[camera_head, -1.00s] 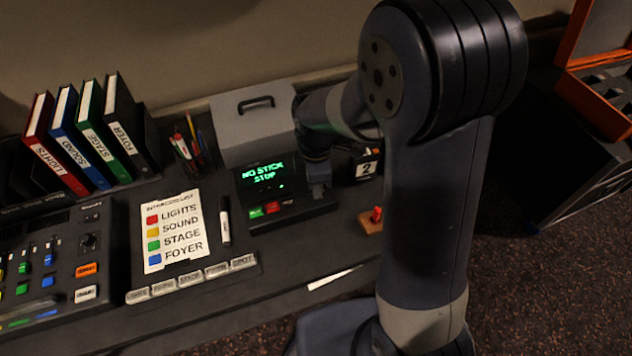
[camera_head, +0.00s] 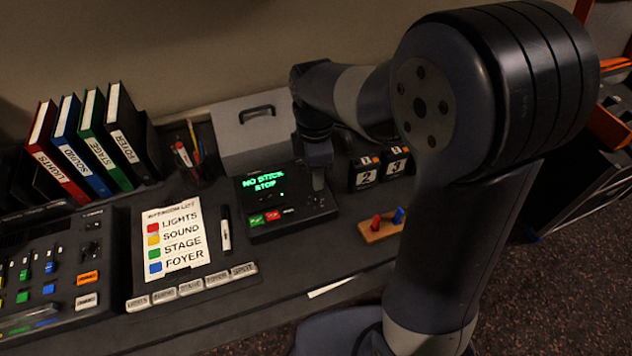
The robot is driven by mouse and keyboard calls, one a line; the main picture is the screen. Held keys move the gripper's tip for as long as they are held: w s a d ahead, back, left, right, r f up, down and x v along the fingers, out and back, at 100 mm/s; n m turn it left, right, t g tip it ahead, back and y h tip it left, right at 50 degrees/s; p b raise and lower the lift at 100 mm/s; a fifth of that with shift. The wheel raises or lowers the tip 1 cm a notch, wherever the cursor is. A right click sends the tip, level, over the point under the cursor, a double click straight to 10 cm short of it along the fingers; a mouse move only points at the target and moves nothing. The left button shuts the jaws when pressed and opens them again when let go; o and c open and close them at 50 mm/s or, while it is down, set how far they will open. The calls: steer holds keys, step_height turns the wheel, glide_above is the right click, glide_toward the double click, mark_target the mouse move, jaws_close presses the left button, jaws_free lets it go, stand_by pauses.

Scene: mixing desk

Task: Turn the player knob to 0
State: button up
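The player (camera_head: 262,229) is a dark box on the desk with a green-lit screen (camera_head: 263,182) reading "NO STICK STOP". A green button and a red button sit on its front. My gripper (camera_head: 318,184) points down over the player's right side. Its fingers are small and dark here, so their opening is unclear. I cannot make out the knob; the gripper may be covering it.
A grey case (camera_head: 252,132) stands behind the player. Number blocks (camera_head: 365,174) and a wooden holder (camera_head: 380,231) with red and blue sticks are to the right. An intercom list (camera_head: 175,240), a marker (camera_head: 225,229) and a mixing console (camera_head: 50,262) are to the left.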

mark_target(316, 196)
steer(key=shift+w+r, duration=0.1)
steer(key=shift+r, duration=1.45)
steer(key=shift+f, duration=0.15)
steer(key=f, duration=1)
steer(key=shift+s+f+b, duration=0.3)
steer(key=shift+f, duration=0.1)
steer(key=shift+r, duration=0.1)
steer(key=shift+m, duration=0.3)
